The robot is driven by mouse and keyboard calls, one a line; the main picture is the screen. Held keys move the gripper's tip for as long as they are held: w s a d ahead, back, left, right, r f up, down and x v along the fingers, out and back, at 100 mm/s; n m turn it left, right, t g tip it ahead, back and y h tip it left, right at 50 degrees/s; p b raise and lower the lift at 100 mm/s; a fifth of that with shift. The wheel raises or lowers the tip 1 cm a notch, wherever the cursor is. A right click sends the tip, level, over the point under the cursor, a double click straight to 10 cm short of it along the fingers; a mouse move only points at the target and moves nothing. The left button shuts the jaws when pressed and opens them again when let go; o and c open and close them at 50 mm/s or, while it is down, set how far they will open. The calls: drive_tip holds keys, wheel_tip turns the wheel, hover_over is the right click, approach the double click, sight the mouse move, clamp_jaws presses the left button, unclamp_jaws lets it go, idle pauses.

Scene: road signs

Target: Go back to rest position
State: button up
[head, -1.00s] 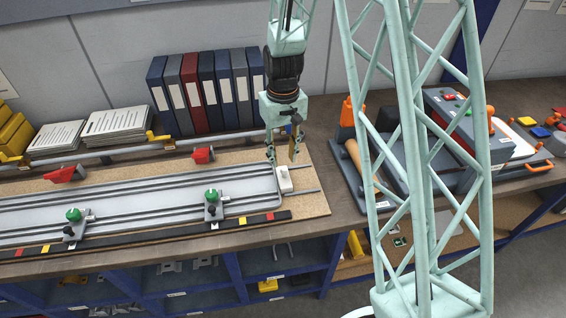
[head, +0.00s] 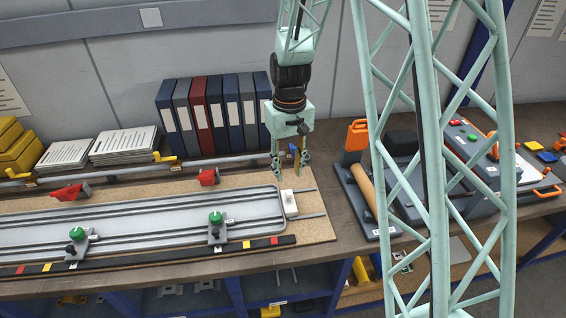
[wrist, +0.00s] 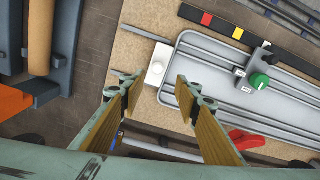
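My gripper (head: 289,172) hangs above the right end of the long fixture, near the back of the bench. In the wrist view its two wood-coloured finger pads (wrist: 160,95) stand apart with nothing between them, so it is open and empty. Below and in front of it, a grey sign plate (head: 140,216) lies in the fixture on a tan board (head: 318,228). A white block (head: 290,204) sits at the plate's right end; it also shows in the wrist view (wrist: 157,64), apart from the fingers.
Two green-knobbed clamps (head: 216,222) stand along the front edge, and red clamps (head: 208,177) along the back. Binders (head: 215,115) stand behind, left of my gripper. A tool holder with a wooden handle (head: 362,186) stands to the right. The air above the plate is clear.

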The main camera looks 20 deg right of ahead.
drive_tip(key=s+a+r+t+b, duration=0.2)
drive_tip(key=s+r+b, duration=0.2)
drive_tip(key=s+r, duration=1.25)
drive_tip(key=s+a+r+t+b, duration=0.1)
drive_tip(key=s+r+b, duration=0.1)
drive_tip(key=s, duration=0.8)
drive_tip(key=s+a+r+t+b, duration=0.1)
drive_tip(key=s+r, duration=0.3)
drive_tip(key=s, duration=0.7)
drive_tip(key=shift+s+r+b, duration=0.25)
drive_tip(key=shift+r+b, duration=0.15)
drive_tip(key=shift+b, duration=0.3)
drive_tip(key=shift+c, duration=1.3)
